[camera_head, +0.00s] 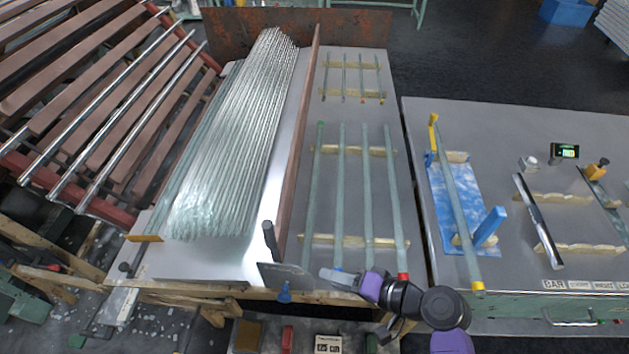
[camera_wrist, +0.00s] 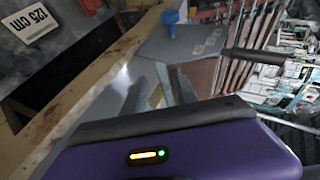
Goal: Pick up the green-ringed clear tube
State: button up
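A long clear tube with a green ring (camera_head: 315,185) lies leftmost in a row of several long tubes on the middle table. Its green ring is at its far end; it rests across two yellowish notched supports. My gripper (camera_head: 323,273) is low over the front of that table, near the near ends of the row. In the wrist view my gripper (camera_wrist: 160,88) has its two grey fingers apart, with no tube visible between them. I cannot make out the green-ringed tube in the wrist view.
Neighbouring long tubes (camera_head: 342,195) lie close to its right, one with a red near end. A tall brown divider (camera_head: 297,150) stands to its left, beside a big tube stack (camera_head: 235,140). A grey plate (camera_head: 283,276) and a blue object (camera_head: 284,292) sit near my gripper.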

aim_at(308, 233)
jog(key=i, duration=0.95)
